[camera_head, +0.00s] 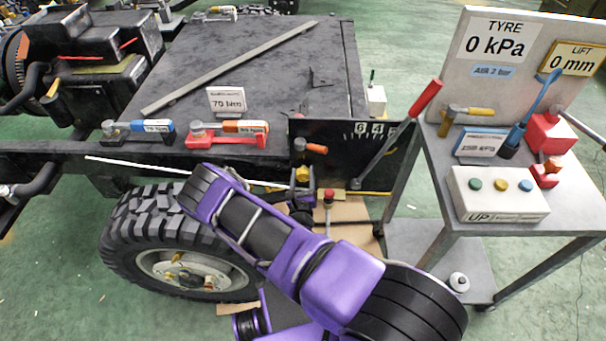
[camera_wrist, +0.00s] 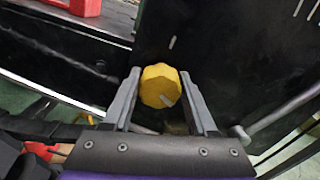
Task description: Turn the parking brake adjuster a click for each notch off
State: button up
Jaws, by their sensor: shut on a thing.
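A yellow faceted knob (camera_wrist: 159,80), likely the adjuster, sits on a dark panel in the wrist view. It has a pale pointer mark toward its lower right. My gripper (camera_wrist: 160,92) is shut on the knob, one grey finger on each side. In the head view my purple arm reaches over the tyre to the black panel (camera_head: 345,140), where my gripper (camera_head: 301,189) is small and partly hidden. A lever with a red handle (camera_head: 426,97) leans up to the right across this panel. White marks and numbers, including 6 and 4, line the panel's top; some are hidden by the lever.
A big tyre (camera_head: 150,232) stands below the chassis (camera_head: 250,70), left of my arm. Torque tools (camera_head: 228,133) lie along the chassis edge. A grey cart (camera_head: 445,150) at right carries a TYRE 0 kPa board (camera_head: 495,42) and a button box (camera_head: 497,196). A red-topped button stands near my gripper.

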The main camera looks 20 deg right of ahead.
jog(key=o, duration=1.4)
jog(key=shift+c, duration=0.2)
jog(key=v, duration=1.7)
jog(key=shift+s, duration=0.2)
jog(key=shift+a+r, duration=0.1)
